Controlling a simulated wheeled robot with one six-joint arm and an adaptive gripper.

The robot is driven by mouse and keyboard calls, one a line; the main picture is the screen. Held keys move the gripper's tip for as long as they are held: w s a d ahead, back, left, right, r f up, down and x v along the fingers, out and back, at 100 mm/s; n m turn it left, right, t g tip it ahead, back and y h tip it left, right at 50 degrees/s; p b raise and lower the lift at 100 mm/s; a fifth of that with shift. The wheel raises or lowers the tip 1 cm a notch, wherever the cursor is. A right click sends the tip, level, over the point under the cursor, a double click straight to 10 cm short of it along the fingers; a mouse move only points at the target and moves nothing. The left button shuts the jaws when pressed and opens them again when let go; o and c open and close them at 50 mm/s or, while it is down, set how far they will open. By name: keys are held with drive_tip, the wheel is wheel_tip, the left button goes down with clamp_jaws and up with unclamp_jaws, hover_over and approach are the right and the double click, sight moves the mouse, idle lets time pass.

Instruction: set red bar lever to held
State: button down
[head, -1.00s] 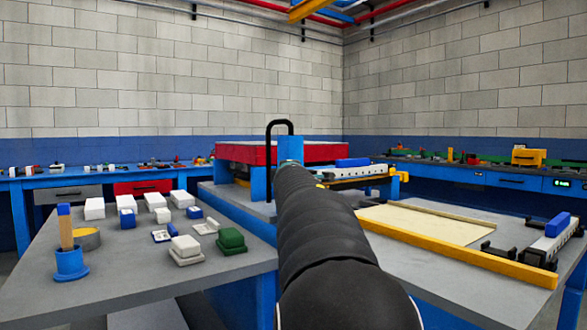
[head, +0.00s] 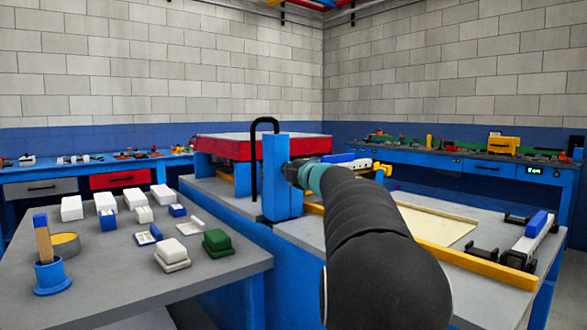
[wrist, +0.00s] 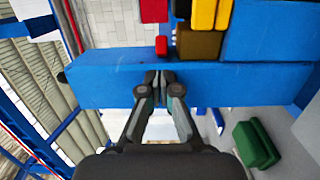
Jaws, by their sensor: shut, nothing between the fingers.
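A red bar (head: 250,149) spans the top of the blue-framed press in the head view, under a pale top. I cannot tell for sure which part is the lever. A black loop handle (head: 256,160) stands upright beside a blue post (head: 277,180). My gripper (wrist: 158,78) is shut and empty in the wrist view, its tips over or against a broad blue beam (wrist: 230,85); contact is unclear. Beyond the beam are a small red block (wrist: 161,46) and a larger red piece (wrist: 153,10). In the head view my arm's end is at the post's right side, the fingers hidden.
The left grey table (head: 110,265) holds white blocks, a green block (head: 217,242) and a blue cup (head: 52,277). At right, a pale sheet (head: 435,226) lies beside a yellow bar (head: 480,266) and a blue-topped clamp (head: 530,240). Benches line the back walls.

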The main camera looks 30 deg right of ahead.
drive_tip(key=shift+f+y, duration=0.15)
drive_tip(key=shift+y, duration=0.15)
idle(0.4)
drive_tip(key=s+b, duration=0.1)
drive_tip(key=s, duration=1)
drive_tip(key=shift+s, duration=0.4)
